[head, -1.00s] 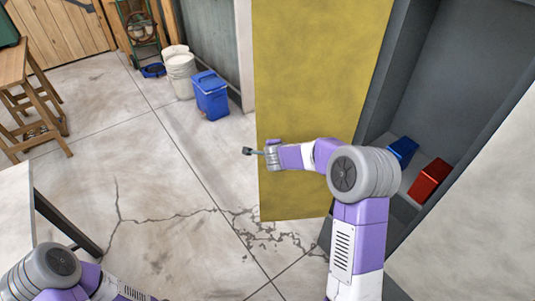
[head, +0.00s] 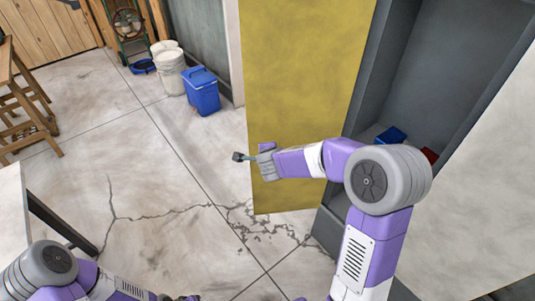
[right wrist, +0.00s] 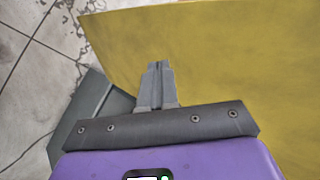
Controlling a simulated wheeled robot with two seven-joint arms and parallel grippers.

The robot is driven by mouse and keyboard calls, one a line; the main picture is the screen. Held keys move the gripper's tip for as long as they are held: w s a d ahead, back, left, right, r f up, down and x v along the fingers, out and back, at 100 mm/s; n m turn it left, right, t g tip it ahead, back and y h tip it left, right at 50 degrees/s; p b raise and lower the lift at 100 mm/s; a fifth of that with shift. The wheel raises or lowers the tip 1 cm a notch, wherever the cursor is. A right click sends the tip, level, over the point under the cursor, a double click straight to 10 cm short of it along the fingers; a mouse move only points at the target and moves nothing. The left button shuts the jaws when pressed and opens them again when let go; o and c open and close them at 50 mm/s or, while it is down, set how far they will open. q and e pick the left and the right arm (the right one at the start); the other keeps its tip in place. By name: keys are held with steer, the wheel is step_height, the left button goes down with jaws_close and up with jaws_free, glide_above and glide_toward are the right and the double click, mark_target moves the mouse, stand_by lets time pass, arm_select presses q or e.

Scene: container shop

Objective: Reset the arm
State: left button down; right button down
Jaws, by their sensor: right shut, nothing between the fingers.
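My right gripper (head: 240,157) is in front of the yellow door (head: 305,80), pointing left in the head view. In the right wrist view its fingers (right wrist: 156,78) are together with nothing between them, and the yellow door (right wrist: 230,60) fills the upper right. I cannot tell whether the gripper touches the door. My left arm enters at the bottom left of the head view, and its fingers are not visible there.
The open grey cabinet (head: 440,65) holds a blue bin (head: 391,136) and a red bin (head: 430,154), partly hidden by my right arm. A blue cooler box (head: 201,92) and white buckets (head: 169,74) stand behind. A white table (head: 14,215) is at left. Cracked floor between is clear.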

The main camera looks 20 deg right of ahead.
steer(key=s+a+f+n+g+y, duration=0.1)
steer(key=s+a+f+n, duration=0.3)
steer(key=f, duration=0.4)
steer(key=s+a+f+n+g+y, duration=0.2)
steer(key=s+f+n, duration=0.3)
steer(key=f, duration=0.3)
steer(key=s+a+f+n+g+y, duration=0.2)
steer(key=s+a+f+n, duration=0.2)
steer(key=s, duration=0.5)
steer(key=s+a+f+n+g+y, duration=0.2)
steer(key=s+a+f+n, duration=0.3)
steer(key=s+f, duration=0.3)
steer(key=shift+s+a+f+n+g+p, duration=0.15)
steer(key=shift+s+a+n+g+p, duration=0.25)
steer(key=shift+s+g, duration=0.45)
